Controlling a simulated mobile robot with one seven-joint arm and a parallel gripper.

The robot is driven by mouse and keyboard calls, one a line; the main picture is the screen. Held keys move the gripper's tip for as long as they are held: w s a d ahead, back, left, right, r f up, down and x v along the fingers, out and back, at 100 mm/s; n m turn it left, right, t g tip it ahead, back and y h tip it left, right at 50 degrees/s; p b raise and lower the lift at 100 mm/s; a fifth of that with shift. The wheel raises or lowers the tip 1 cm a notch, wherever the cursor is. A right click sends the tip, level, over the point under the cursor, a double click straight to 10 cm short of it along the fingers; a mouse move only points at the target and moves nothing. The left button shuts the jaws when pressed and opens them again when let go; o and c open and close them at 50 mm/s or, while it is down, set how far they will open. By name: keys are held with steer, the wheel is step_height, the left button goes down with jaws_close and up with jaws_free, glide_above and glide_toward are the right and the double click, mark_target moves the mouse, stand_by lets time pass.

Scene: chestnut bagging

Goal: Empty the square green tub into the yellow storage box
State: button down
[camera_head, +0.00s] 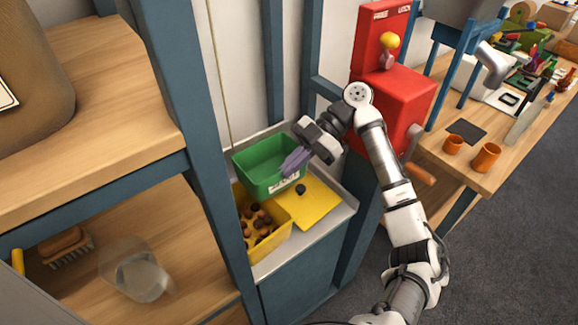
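The square green tub (259,164) is left of my gripper (294,162), with its open top facing up and a pale label on its near right side. The part of its inside that I can see looks empty. My gripper's purple fingers are closed at the tub's right rim, seemingly pinching it. The yellow storage box (272,243) stands just in front of and below the tub, holding several brown and dark chestnuts. The tub hides the box's back part. I cannot tell whether the tub touches the surface beneath.
A flat yellow panel (318,207) lies right of the box, with a dark round chestnut (300,189) at its back edge. A blue post (205,150) and wooden shelves stand at left. A red machine (390,105) is behind my arm. Orange cups (486,157) stand on a bench at right.

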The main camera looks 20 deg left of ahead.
steer(key=s+d+r, duration=0.1)
steer(key=s+r, duration=0.4)
steer(key=r, duration=0.2)
steer(key=shift+s+d, duration=0.35)
